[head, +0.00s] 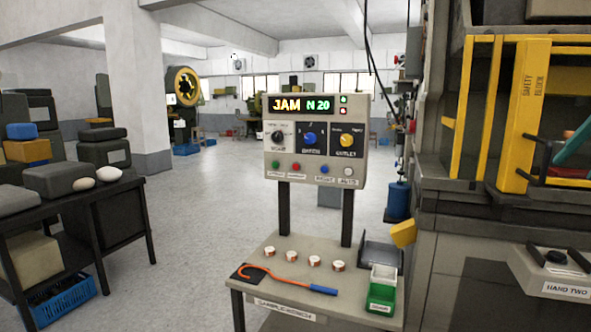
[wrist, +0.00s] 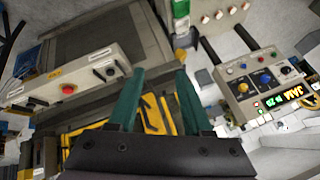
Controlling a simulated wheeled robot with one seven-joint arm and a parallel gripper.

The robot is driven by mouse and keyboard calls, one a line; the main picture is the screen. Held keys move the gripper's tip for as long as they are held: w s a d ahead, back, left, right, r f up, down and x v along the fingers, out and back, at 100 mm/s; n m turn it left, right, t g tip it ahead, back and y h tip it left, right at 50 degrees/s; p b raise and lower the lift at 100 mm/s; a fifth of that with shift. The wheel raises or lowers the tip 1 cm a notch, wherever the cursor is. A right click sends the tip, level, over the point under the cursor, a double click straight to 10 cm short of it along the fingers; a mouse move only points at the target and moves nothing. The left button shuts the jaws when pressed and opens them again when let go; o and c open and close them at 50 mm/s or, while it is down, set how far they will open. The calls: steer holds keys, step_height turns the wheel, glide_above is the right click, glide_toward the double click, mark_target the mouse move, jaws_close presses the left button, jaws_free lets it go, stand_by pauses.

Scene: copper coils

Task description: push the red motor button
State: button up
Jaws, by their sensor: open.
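The control panel (head: 315,140) stands upright on two dark posts and its display reads "JAM N 20". Along its lower edge is a row of small buttons: green, a red button (head: 296,167), blue and white. Their labels are too small to read surely. The wrist view shows this panel (wrist: 240,103) upside down at the right, with the small red button (wrist: 257,59) in its row. My gripper (wrist: 158,75) has two teal fingers, spread apart with nothing between them. It is apart from the panel.
Another red button (wrist: 68,89) sits on a beige bar at the wrist view's left. Below the panel, a small table (head: 262,286) bears several copper coils, an orange hook (head: 285,279) and a green bin (head: 381,296). A large machine with a yellow guard (head: 520,120) fills the right.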

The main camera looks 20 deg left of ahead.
jaws_close()
stand_by(1.5)
